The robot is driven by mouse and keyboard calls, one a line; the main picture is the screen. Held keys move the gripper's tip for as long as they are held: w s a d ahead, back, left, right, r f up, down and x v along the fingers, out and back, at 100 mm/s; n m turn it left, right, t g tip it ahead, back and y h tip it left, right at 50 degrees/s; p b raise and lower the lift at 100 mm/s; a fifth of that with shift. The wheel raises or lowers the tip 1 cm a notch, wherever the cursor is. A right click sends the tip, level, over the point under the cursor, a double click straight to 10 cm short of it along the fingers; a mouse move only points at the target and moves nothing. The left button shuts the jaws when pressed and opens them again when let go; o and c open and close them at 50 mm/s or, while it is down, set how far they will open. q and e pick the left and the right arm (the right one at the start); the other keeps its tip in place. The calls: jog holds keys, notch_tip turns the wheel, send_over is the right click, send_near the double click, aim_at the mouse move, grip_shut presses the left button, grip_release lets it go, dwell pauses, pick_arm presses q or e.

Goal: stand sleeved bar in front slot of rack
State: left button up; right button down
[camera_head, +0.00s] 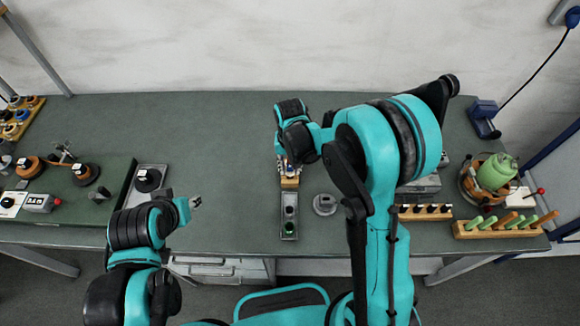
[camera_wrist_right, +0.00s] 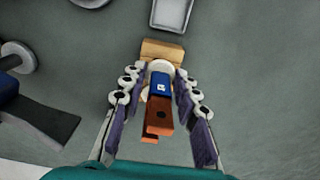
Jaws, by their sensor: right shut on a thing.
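The sleeved bar (camera_wrist_right: 159,115) is copper-coloured with a blue sleeve (camera_wrist_right: 160,84) bearing a white mark. In the right wrist view it stands between the fingers of my right gripper (camera_wrist_right: 160,75), which is shut on it. A pale round piece (camera_wrist_right: 160,66) shows just past the sleeve. A small wooden block (camera_wrist_right: 162,48), which looks like the rack, lies just beyond the fingertips. In the head view my right gripper (camera_head: 289,165) is directly above this block (camera_head: 290,183). The block's slots and the bar's lower end are hidden. My left gripper (camera_head: 195,202) hangs over the bench; its jaw gap is unclear.
A grey tray (camera_head: 289,229) extends from the block towards me. A grey disc with a post (camera_head: 325,205) stands right of it. Wooden racks (camera_head: 497,230) and a green bottle (camera_head: 497,172) stand at the right. The bench between my arms is mostly clear.

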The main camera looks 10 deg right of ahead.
jog(key=shift+f, duration=0.25)
dwell(0.4)
jog(key=shift+f+b, duration=0.7)
jog(key=shift+b, duration=0.15)
jog(key=shift+f, duration=0.25)
jog(key=shift+f+b, duration=0.25)
jog(key=shift+b, duration=0.25)
jog(key=c, duration=1.1)
grip_release()
jog(key=shift+o, duration=0.2)
jog(key=shift+r, duration=0.15)
notch_tip(320, 180, up, 12)
jog(key=shift+f, duration=0.1)
